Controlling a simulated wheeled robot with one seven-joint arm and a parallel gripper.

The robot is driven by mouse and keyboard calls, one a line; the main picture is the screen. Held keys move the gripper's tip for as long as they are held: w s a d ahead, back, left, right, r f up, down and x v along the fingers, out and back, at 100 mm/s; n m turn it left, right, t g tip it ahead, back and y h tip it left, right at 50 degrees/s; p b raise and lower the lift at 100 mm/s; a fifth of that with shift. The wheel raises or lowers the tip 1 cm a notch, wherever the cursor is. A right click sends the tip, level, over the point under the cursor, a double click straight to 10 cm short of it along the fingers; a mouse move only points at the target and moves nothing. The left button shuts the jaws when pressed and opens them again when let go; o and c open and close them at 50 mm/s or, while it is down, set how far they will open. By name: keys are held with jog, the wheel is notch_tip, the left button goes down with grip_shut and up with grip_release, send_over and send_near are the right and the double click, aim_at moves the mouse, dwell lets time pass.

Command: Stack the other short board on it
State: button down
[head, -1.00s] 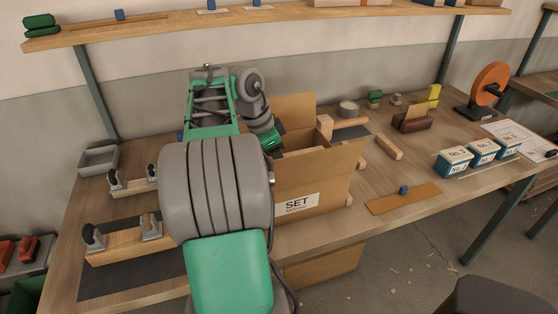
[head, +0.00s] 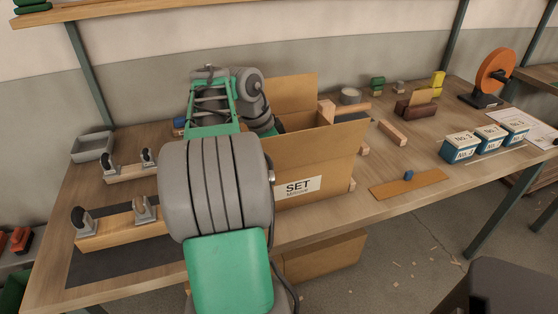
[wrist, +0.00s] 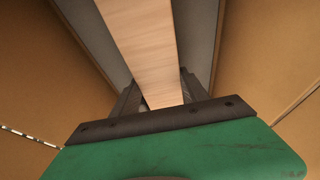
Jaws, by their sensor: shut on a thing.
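In the wrist view my gripper (wrist: 157,100) is shut on a pale wooden board (wrist: 150,45), which runs away from the fingers. Brown cardboard walls stand on both sides of it, with grey strips beside the board. In the head view my arm reaches down into the open cardboard box marked SET (head: 335,172), and the box's front wall and my arm hide the gripper and the held board. I cannot see whether the board touches anything, nor any other board inside the box.
Right of the box lie a wooden block (head: 393,133) and a flat brown board (head: 425,183) bearing a blue piece (head: 408,175). Blue-and-white boxes (head: 462,147) stand farther right. Clamped wood (head: 115,232) lies at left. The box flaps (head: 291,93) stand up around the opening.

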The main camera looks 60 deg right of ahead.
dwell(0.3)
jog(key=shift+c, duration=2.4)
grip_release()
jog(key=p+v, duration=0.3)
jog(key=v, duration=0.4)
jog(key=shift+w+a+r+p, duration=0.1)
jog(key=shift+r+p, duration=0.2)
jog(key=shift+p, duration=0.05)
jog(key=shift+r, duration=0.1)
